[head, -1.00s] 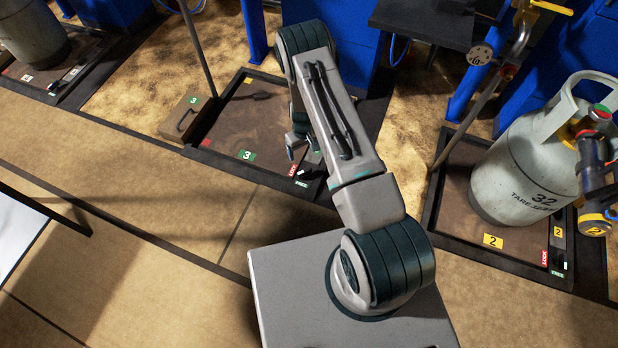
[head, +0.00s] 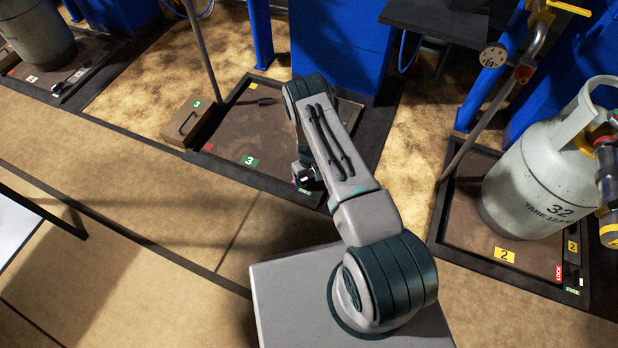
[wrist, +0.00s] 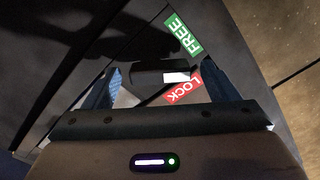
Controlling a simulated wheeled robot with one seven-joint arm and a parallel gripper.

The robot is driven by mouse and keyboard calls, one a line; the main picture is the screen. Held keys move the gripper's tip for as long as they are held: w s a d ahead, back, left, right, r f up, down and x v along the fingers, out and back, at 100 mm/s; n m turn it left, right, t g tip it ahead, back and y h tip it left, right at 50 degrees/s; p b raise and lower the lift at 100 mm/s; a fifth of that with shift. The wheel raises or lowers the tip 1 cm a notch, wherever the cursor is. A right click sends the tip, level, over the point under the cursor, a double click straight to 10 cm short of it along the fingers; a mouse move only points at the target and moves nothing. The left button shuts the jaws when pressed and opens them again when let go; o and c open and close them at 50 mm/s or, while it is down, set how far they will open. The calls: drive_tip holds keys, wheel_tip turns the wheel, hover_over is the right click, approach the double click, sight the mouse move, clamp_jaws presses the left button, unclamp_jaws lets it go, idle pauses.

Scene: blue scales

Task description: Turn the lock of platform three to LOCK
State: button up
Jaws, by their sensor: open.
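Platform three (head: 225,137) is a brown plate in a dark frame, with a green "3" label (head: 249,161) on it. My gripper (head: 304,176) is low over its front right corner, hiding part of the lock there. In the wrist view my gripper (wrist: 165,74) is open. The black lock handle (wrist: 150,75), with a white mark at its right end, shows between the fingers, apart from both. The white mark lies between the green FREE label (wrist: 183,37) and the red LOCK label (wrist: 183,87), nearer LOCK. The FREE label (head: 305,191) also shows in the head view.
A box marked 3 (head: 190,122) stands at platform three's left edge. A grey gas cylinder (head: 540,185) stands on platform two (head: 470,225) at right. Blue columns (head: 340,50) rise behind. The floor (head: 180,210) in front of platform three is clear.

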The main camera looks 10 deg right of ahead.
drive_tip(key=c, duration=1)
drive_tip(key=shift+s+d, duration=0.1)
drive_tip(key=shift+f, duration=0.1)
drive_tip(key=shift+m, duration=0.3)
drive_tip(key=shift+m+b, duration=0.5)
drive_tip(key=m+b, duration=0.1)
drive_tip(key=m, duration=0.2)
drive_tip(key=shift+b, duration=0.3)
drive_tip(key=m, duration=0.2)
drive_tip(key=m+b, duration=0.1)
drive_tip(key=m, duration=0.2)
drive_tip(key=shift+w+m+b, duration=0.25)
drive_tip(key=shift+m+b, duration=0.15)
